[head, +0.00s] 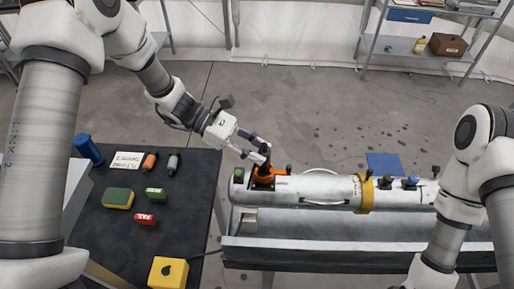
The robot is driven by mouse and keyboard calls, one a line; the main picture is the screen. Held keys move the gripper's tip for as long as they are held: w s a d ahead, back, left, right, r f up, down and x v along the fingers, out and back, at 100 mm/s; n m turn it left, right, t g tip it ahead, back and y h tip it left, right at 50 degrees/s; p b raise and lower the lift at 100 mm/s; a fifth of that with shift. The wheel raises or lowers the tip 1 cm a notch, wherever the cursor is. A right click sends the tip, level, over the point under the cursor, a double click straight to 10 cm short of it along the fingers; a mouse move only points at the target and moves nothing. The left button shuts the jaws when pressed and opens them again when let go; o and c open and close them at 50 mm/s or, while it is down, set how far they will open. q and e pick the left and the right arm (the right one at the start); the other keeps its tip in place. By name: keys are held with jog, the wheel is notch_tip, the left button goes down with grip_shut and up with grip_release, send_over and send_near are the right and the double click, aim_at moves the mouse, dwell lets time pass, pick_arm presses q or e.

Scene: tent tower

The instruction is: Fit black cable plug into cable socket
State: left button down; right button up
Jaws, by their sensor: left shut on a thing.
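A long silver cylinder (318,190) lies across the bench at the right. An orange fitting (278,173) sits on its left part, and I take it for the cable socket. My left gripper (262,154) reaches in from the upper left and is shut just above this fitting. A small black piece, which looks like the black cable plug (265,168), shows between the fingertips and the fitting. It is too small to tell whether it is seated in the fitting or only touching it. My right arm comes in from the right, but its gripper is out of view.
A yellow ring (366,193) and several black knobs stand on the cylinder. Shelves stand behind.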

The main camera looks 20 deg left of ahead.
pick_arm(q)
jog(key=shift+f+b, duration=0.8)
jog(key=shift+f, duration=0.35)
pick_arm(e)
jog(key=shift+f, duration=0.85)
pick_arm(q)
jog(key=c, duration=0.8)
grip_release()
jog(key=v, duration=0.4)
jog(key=w+v, duration=0.1)
jog(key=v, duration=0.2)
jog(key=shift+r, duration=0.15)
pick_arm(e)
jog(key=shift+w+d+f, duration=0.25)
jog(key=shift+d, duration=0.2)
